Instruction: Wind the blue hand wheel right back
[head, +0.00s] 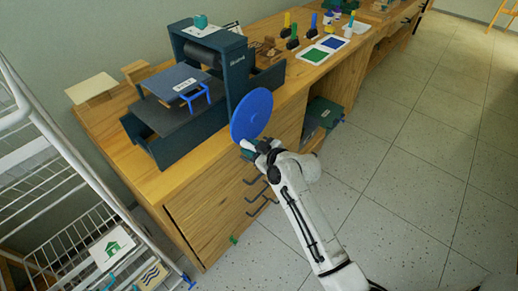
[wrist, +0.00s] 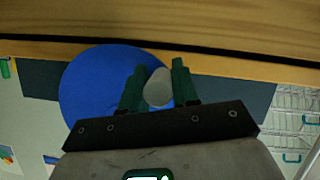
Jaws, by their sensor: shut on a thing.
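The blue hand wheel (head: 252,113) is a round disc on the near side of the dark printing press (head: 236,72), which stands on the wooden counter. My gripper (head: 256,150) is at the lower edge of the wheel in the head view. In the wrist view the wheel (wrist: 92,88) fills the left and centre behind the fingers. My gripper (wrist: 158,88) is shut on a pale grey knob (wrist: 158,88), which sits between the two green fingers in front of the wheel.
The press bed carries a grey-blue board with a blue frame (head: 190,88). Ink rollers (head: 291,36) and a blue-green tray (head: 323,48) lie farther along the counter (head: 165,183). A white wire rack (head: 60,160) stands at left. The tiled floor (head: 420,150) at right is clear.

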